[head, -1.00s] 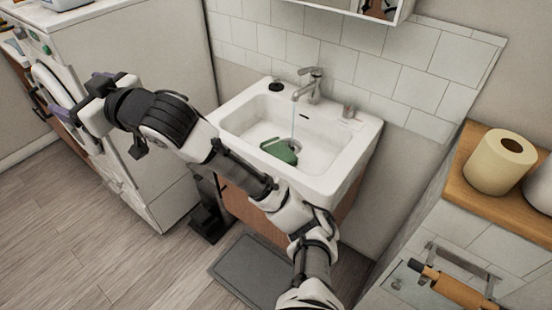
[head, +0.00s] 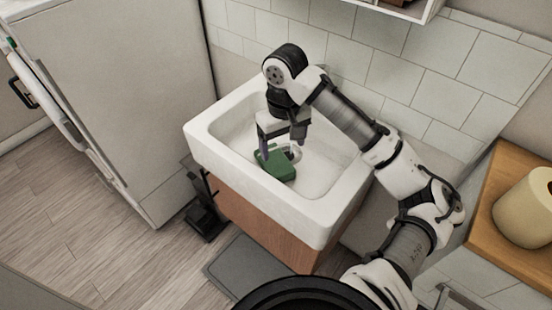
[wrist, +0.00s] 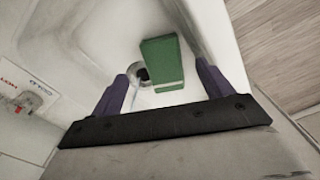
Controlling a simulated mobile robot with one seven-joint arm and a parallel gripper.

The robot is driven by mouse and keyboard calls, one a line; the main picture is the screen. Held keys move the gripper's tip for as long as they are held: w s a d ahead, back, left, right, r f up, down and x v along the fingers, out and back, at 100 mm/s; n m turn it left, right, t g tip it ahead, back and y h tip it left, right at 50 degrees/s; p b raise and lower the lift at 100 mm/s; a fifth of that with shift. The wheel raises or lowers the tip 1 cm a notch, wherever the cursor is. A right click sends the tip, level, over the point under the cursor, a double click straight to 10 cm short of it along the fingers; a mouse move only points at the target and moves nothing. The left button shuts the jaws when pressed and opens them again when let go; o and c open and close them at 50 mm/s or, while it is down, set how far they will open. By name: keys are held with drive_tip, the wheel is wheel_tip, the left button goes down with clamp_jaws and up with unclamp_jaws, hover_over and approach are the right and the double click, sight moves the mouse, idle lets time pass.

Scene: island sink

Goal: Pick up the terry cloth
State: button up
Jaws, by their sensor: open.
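The terry cloth (head: 275,166) is a folded green piece lying on the floor of the white sink (head: 335,228), beside the drain. In the wrist view the green cloth (wrist: 163,62) lies beyond and between my finger lines, with a pale stripe near its near end. My gripper (head: 282,150) points down into the sink, close above the cloth. In the wrist view my gripper (wrist: 163,84) is open, its two purple fingers wide apart with nothing held between them. Whether a finger touches the cloth cannot be told.
The drain (wrist: 142,74) shows left of the cloth in the wrist view. The sink walls surround my gripper. A white appliance (head: 120,90) stands at left, and a wooden counter with a paper roll (head: 527,208) is at right. The tiled wall (head: 415,70) is behind.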

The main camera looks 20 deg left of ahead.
hover_over(281, 170)
drive_tip(key=f, duration=0.6)
drive_tip(key=shift+s+d+f, duration=0.15)
drive_tip(key=shift+s+d, duration=0.05)
drive_tip(key=shift+s, duration=0.2)
drive_tip(key=shift+w+a+f, duration=0.1)
drive_tip(key=shift+w+f, duration=0.1)
drive_tip(key=shift+f, duration=1.15)
drive_tip(key=shift+w+a+f, duration=0.1)
drive_tip(key=shift+w+f, duration=0.05)
drive_tip(key=shift+f, duration=1.15)
drive_tip(key=c, duration=0.8)
drive_tip(key=shift+r, duration=0.15)
